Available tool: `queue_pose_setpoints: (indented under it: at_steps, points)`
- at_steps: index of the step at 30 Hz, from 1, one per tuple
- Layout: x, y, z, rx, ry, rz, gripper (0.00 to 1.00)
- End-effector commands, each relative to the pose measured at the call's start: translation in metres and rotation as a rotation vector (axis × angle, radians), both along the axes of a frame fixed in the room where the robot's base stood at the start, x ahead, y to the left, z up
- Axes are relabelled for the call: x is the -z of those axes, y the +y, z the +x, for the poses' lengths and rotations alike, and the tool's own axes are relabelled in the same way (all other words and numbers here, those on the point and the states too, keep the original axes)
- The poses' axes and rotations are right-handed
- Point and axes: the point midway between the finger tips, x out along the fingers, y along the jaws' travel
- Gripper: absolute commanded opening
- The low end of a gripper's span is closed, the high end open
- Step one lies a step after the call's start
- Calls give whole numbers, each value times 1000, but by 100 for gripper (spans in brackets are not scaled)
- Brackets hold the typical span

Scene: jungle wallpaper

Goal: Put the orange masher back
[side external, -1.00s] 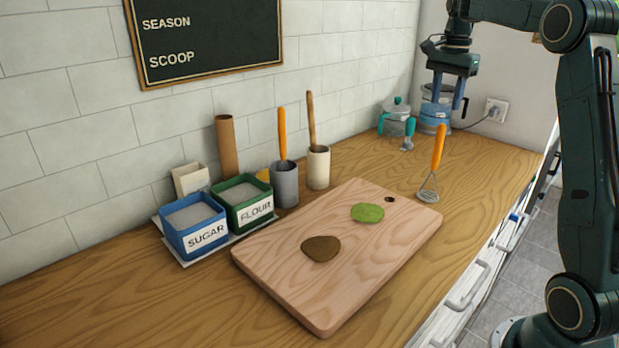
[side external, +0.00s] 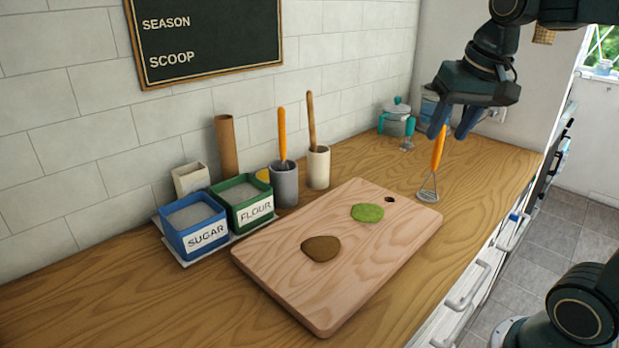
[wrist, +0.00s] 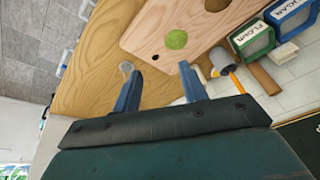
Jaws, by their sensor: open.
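The orange-handled masher (side external: 438,153) stands nearly upright, slightly tilted, on the wooden counter behind the far right corner of the cutting board. Its metal head (side external: 428,192) rests on the counter. My gripper (side external: 452,127) is open and empty, fingers pointing down near the top of the handle. The handle top appears between the fingers in the side view, but I cannot tell how close in depth. In the wrist view my gripper (wrist: 160,75) shows both fingers apart; a pale round shape (wrist: 126,70), probably the masher head, lies beside the left fingertip.
A grey cup (side external: 285,187) holds another orange-handled tool (side external: 282,132). A cream cup (side external: 318,170) holds a wooden-handled one. The cutting board (side external: 300,285) carries a green and a brown patch. Sugar (side external: 190,236) and flour (side external: 250,213) bins stand left. A teal-lidded jar (side external: 395,122) stands behind.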

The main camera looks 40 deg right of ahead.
Motion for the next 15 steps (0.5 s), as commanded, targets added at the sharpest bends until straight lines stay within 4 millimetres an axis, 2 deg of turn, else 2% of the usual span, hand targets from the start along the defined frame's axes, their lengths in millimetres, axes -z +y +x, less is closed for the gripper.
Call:
queue_pose_setpoints:
  at_steps: [1,6,12,15]
  points:
    - [5,11,-12,-62,-17,-14,42]
    - [26,39,-46,-262,-66,-63,42]
    - [52,60,-78,-454,-117,-111,42]
    - [62,66,-88,-515,-134,-127,42]
